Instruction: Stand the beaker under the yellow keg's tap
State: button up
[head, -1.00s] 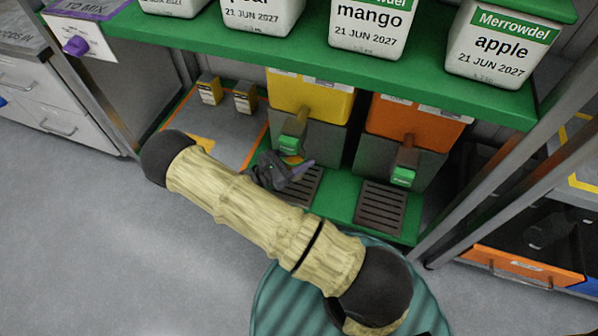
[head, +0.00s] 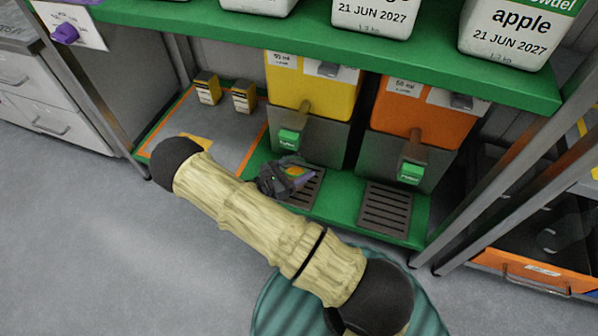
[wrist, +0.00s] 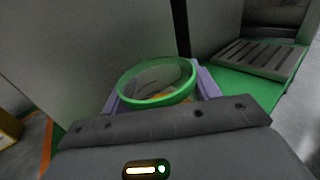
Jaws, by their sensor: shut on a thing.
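The yellow keg (head: 312,88) stands on the green lower shelf, with its green-handled tap (head: 289,138) at the front. A slotted drip grate (head: 308,192) lies below this tap. My gripper (head: 295,175) is low over the near left part of that grate, in front of and below the tap. In the wrist view my purple fingers (wrist: 158,94) are shut on the beaker (wrist: 150,99), a cup with a green rim. The beaker looks upright, with some orange showing at it. My gripper hides its base, so I cannot tell whether it touches the grate.
The orange keg (head: 420,110), with its own tap and grate (head: 386,208), stands to the right. Two small yellow boxes (head: 208,88) stand on an orange-edged grey mat at left. The green upper shelf (head: 330,50) with labelled tubs overhangs the kegs.

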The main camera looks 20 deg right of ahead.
jog(key=shift+f, duration=0.15)
jog(key=o, duration=1.1)
jog(key=shift+r, duration=0.2)
jog(key=p+v, duration=0.6)
jog(key=v, duration=0.6)
jog(key=shift+f, duration=0.1)
